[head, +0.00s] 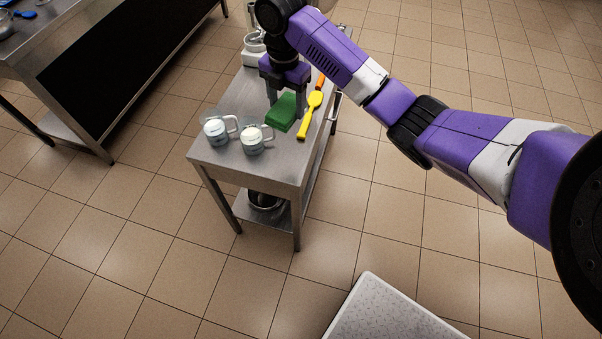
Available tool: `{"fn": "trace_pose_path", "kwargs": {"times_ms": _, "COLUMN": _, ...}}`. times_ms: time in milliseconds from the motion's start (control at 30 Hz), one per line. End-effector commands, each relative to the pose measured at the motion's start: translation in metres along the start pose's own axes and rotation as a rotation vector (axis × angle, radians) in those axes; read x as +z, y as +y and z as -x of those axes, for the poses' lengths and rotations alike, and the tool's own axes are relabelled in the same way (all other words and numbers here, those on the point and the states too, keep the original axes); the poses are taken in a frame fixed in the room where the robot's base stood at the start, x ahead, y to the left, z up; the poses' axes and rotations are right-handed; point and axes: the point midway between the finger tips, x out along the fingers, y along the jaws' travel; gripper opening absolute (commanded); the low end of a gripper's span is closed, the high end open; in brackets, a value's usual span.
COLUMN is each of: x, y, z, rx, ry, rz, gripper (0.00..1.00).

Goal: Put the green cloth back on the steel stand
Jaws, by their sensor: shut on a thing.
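The green cloth (284,113) is a folded block on the top of the steel stand (225,166), or just above it; I cannot tell if it touches. My gripper (285,98) points down over the stand with its fingers at the cloth, shut on it. The fingertips are partly hidden by the cloth and the wrist. Two clear measuring jugs (251,140) stand to the left of the cloth at the stand's near end. A yellow brush or spatula (309,115) lies just right of the cloth.
An orange-handled tool (320,82) lies near the right edge behind the yellow one. A white appliance (253,50) stands at the stand's far end. A dark bowl (264,200) is on the lower shelf. A steel counter (60,35) is at left. Open tiled floor surrounds the stand.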

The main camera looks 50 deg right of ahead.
Motion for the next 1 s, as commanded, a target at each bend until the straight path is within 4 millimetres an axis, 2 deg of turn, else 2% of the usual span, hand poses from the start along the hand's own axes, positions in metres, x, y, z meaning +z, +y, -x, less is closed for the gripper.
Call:
{"fn": "trace_pose_path", "kwargs": {"times_ms": 200, "x": -0.009, "y": -0.004, "z": 0.002, "rx": 0.000, "ry": 0.000, "rz": 0.189, "gripper": 0.17}}
{"fn": "trace_pose_path", "kwargs": {"times_ms": 367, "x": -0.010, "y": -0.004, "z": -0.003, "rx": 0.003, "ry": 0.003, "rz": 0.235, "gripper": 0.17}}
{"fn": "trace_pose_path", "kwargs": {"times_ms": 567, "x": -0.013, "y": -0.005, "z": -0.032, "rx": -0.003, "ry": 0.008, "rz": 0.239, "gripper": 0.17}}
{"fn": "trace_pose_path", "kwargs": {"times_ms": 667, "x": -0.011, "y": 0.000, "z": -0.036, "rx": 0.010, "ry": 0.002, "rz": 0.240, "gripper": 0.17}}
{"fn": "trace_pose_path", "kwargs": {"times_ms": 867, "x": -0.011, "y": -0.004, "z": -0.056, "rx": 0.002, "ry": 0.004, "rz": 0.238, "gripper": 0.17}}
{"fn": "trace_pose_path", "kwargs": {"times_ms": 1000, "x": -0.009, "y": -0.005, "z": -0.084, "rx": 0.000, "ry": 0.000, "rz": 0.236, "gripper": 0.17}}
